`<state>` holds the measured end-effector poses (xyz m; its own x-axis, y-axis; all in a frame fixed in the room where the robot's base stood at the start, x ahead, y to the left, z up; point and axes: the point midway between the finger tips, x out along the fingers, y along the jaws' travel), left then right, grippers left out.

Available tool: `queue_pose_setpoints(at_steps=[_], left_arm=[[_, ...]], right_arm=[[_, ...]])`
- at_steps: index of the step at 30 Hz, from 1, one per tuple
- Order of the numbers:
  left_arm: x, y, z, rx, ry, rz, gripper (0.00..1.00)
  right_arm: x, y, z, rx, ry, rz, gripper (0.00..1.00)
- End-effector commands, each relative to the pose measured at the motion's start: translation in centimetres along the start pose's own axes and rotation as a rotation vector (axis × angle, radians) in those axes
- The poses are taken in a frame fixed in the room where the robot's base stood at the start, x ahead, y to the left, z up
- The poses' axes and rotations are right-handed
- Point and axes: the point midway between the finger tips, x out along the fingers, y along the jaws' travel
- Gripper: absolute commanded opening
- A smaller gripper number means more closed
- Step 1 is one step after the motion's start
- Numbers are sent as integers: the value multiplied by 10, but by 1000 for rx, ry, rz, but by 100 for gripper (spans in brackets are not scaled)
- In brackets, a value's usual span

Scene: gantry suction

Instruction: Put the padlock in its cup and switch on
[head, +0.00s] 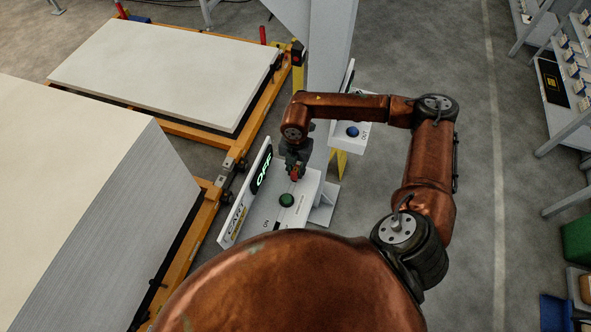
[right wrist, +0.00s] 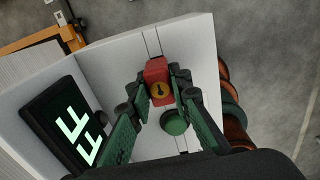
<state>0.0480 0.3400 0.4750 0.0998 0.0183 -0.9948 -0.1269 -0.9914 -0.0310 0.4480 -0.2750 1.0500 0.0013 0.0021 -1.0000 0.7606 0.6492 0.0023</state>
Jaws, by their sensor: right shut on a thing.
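The red padlock (right wrist: 157,72) with a yellow keyhole face sits between the fingertips of my right gripper (right wrist: 160,86) in the right wrist view. My right gripper is shut on it. In the head view, the padlock (head: 295,174) shows small and red below my right gripper (head: 295,168), over the white console (head: 310,184). A green dome knob (head: 286,200) stands on the console near the "ON" mark; it also shows in the right wrist view (right wrist: 175,122). The display (head: 262,171) reads OFF. I cannot make out a cup. My left gripper is out of view.
A second white box (head: 346,142) with a blue button (head: 352,131), marked OUT, stands behind my right arm. A grey post (head: 330,50) rises beside it. Large white stacks (head: 70,200) on orange frames fill the left. Open grey floor (head: 500,240) lies to the right.

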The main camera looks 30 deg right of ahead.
Motion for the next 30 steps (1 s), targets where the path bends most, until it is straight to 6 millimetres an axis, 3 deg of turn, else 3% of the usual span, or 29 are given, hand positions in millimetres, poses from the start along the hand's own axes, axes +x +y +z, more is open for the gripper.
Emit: queue_pose_setpoints(at_steps=[15,16,24,30], left_arm=[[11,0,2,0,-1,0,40],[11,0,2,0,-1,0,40],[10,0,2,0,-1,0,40],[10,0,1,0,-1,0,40]], right_arm=[[13,0,0,0,0,0,0],[13,0,0,0,0,0,19],[12,0,0,0,0,0,38],[12,0,0,0,0,0,39]])
